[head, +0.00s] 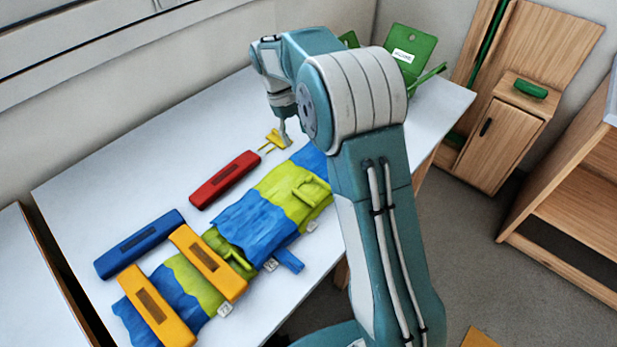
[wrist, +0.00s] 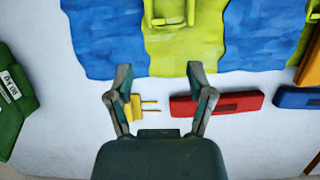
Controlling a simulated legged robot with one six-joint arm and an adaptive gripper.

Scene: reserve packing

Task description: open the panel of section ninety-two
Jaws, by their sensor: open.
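A long strip of blue and lime-green cloth-like sections (head: 250,222) lies across the white table in the head view. Small white tags (head: 270,264) sit along its front edge, too small to read, so I cannot tell which section is ninety-two. A lime section with a raised strap or handle (wrist: 168,20) shows at the top of the wrist view, between blue sections (wrist: 100,40). My gripper (wrist: 160,72) is open and empty, pointing down beside the strip's far end. A small yellow two-pronged piece (wrist: 137,107) lies near its left finger; I cannot tell whether they touch.
A red bar (head: 224,180) and a blue bar (head: 139,244) lie behind the strip. Two yellow bars (head: 208,262) (head: 154,306) lie across it. A green labelled holder (head: 410,54) stands at the table's far end. Wooden cabinet (head: 500,142) stands beyond. The table's back left is clear.

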